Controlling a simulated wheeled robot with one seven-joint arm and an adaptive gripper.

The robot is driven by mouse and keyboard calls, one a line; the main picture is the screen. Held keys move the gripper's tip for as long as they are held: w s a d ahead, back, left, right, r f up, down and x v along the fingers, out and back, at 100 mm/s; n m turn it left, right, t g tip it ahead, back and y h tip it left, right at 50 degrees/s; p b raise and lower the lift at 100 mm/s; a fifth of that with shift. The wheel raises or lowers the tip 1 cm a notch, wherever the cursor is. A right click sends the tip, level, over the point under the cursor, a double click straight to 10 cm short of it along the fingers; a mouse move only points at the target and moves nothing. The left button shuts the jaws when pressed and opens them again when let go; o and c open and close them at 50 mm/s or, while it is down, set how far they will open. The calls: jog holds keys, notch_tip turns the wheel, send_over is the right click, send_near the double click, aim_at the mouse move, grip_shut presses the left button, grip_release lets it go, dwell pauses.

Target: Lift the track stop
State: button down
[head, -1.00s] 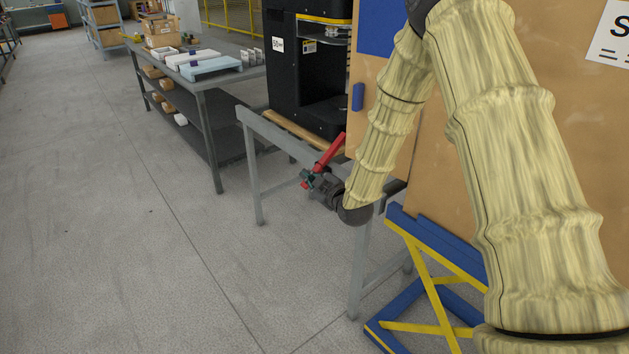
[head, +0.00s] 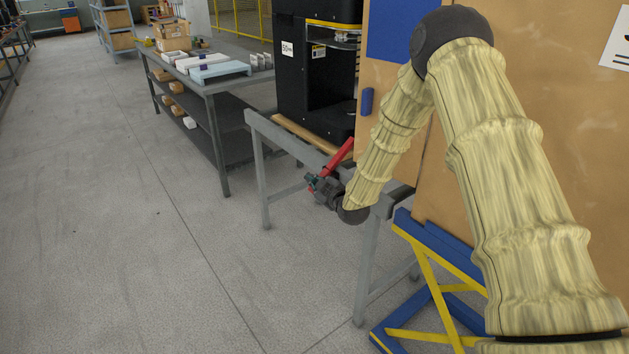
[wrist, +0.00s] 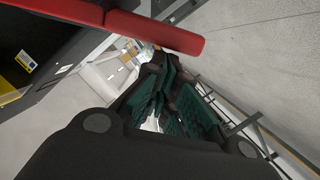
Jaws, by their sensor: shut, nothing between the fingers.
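My gripper (head: 311,181) is shut and empty just left of and below the bar's lower end. Its green-padded fingers (wrist: 165,95) show close together in the wrist view. I cannot tell whether the gripper touches the bar. My forearm hides part of the frame behind it.
A tan panel (head: 450,130) and a blue and yellow lift stand (head: 425,262) are close on the right. A workbench (head: 213,86) stands behind left. The floor on the left is clear.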

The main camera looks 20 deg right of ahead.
jog(key=shift+f+n+b, duration=0.3)
jog(key=shift+f, duration=0.1)
dwell(0.3)
notch_tip(320, 180, down, 5)
jog(key=w+d+n+t+h+b, duration=0.1)
jog(key=d+n+t+b, duration=0.1)
jog(key=n+b, duration=0.4)
jog(key=shift+d+n, duration=0.45)
jog(key=shift+n, duration=0.15)
dwell(0.3)
